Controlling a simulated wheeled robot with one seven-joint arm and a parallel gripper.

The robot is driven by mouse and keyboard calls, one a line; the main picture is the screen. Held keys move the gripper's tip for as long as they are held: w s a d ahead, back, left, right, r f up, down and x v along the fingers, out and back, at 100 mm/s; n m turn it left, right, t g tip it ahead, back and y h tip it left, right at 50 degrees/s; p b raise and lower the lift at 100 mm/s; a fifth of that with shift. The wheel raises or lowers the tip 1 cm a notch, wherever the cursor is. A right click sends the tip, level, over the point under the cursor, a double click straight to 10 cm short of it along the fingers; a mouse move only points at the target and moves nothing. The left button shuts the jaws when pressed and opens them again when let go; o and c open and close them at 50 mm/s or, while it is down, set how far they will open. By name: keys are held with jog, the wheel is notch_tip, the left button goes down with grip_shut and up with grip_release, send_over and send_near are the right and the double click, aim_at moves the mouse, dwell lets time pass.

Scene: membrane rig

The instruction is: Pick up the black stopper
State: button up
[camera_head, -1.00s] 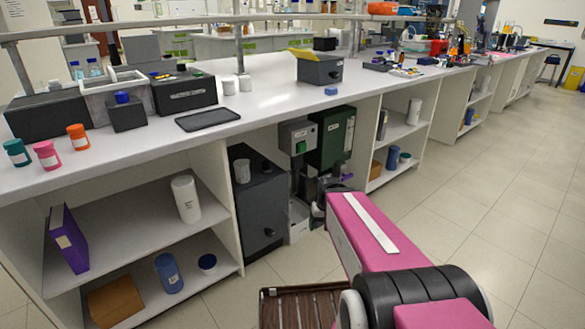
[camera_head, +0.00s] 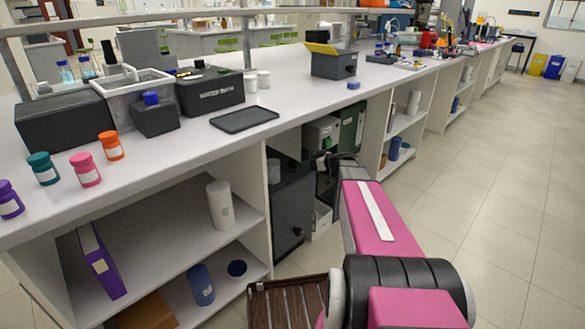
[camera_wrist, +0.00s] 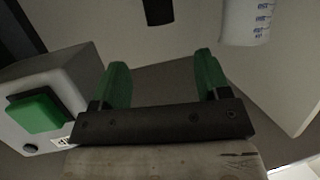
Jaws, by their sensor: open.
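In the wrist view, a small black cylindrical thing (camera_wrist: 158,12) shows at the top edge, partly cut off. It looks like the black stopper, but I cannot be sure. My gripper (camera_wrist: 162,78) has two green fingers spread apart with nothing between them. The black thing lies beyond the fingertips, apart from them. In the head view, my arm reaches under the bench, and its dark end (camera_head: 335,160) is near the grey box; the fingers cannot be made out there. I cannot pick out the stopper in the head view.
A grey box (camera_wrist: 75,82) with a green switch is close at the left of the wrist view. A white graduated beaker (camera_wrist: 245,22) is at the upper right. In the head view, a dark cabinet (camera_head: 290,210) stands beside my arm, beneath the white bench top (camera_head: 285,110).

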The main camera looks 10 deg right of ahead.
aim_at(294, 161)
jog(key=x, duration=1)
jog(key=shift+a+f, duration=0.2)
jog(key=shift+f, duration=0.05)
jog(key=c, duration=1)
